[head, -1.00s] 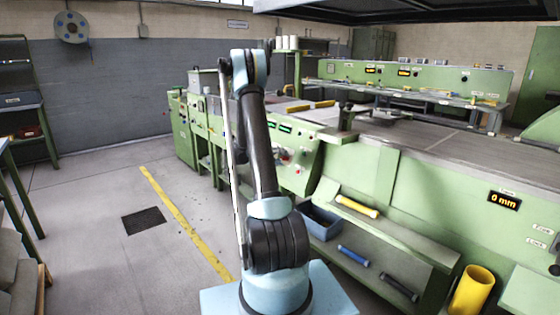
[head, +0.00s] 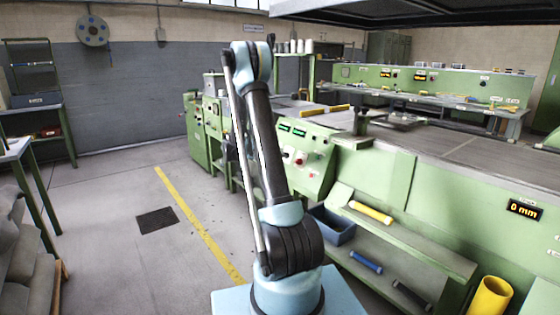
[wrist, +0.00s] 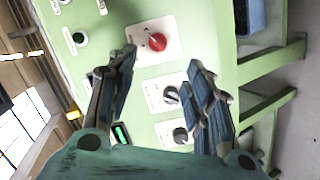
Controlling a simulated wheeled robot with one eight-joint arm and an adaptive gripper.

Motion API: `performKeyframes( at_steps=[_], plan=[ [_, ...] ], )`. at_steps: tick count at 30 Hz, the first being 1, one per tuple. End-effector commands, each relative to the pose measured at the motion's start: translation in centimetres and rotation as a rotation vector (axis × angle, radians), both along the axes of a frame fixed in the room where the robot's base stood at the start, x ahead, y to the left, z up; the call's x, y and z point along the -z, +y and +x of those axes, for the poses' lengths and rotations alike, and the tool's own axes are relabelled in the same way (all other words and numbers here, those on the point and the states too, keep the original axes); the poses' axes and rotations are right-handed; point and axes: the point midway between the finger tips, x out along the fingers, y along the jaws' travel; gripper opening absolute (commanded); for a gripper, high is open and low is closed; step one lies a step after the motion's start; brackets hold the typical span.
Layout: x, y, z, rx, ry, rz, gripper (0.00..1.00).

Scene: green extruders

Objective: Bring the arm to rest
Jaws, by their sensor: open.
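My arm (head: 262,150) stands raised in the middle of the head view, above my light blue base. Its end points away, and the gripper itself is hidden there behind the arm. In the wrist view my gripper (wrist: 163,88) is open, its two dark fingers apart with nothing between them. Beyond the fingers is a green control panel with a red knob (wrist: 157,42) and two grey knobs (wrist: 171,95). The fingers appear apart from the panel, though the distance is hard to judge.
The long green machine (head: 440,210) runs along the right. A yellow tube (head: 490,297) stands at lower right. Open floor with a yellow line (head: 200,228) lies to the left.

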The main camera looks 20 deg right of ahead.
Motion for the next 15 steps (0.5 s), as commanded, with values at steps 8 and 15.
performKeyframes(
  at_steps=[8,15],
  plan=[
    [-0.10,0.21,-0.04,0.000,0.000,0.000,0.47],
    [-0.76,0.24,-0.75,-0.002,0.006,0.019,0.47]
  ],
)
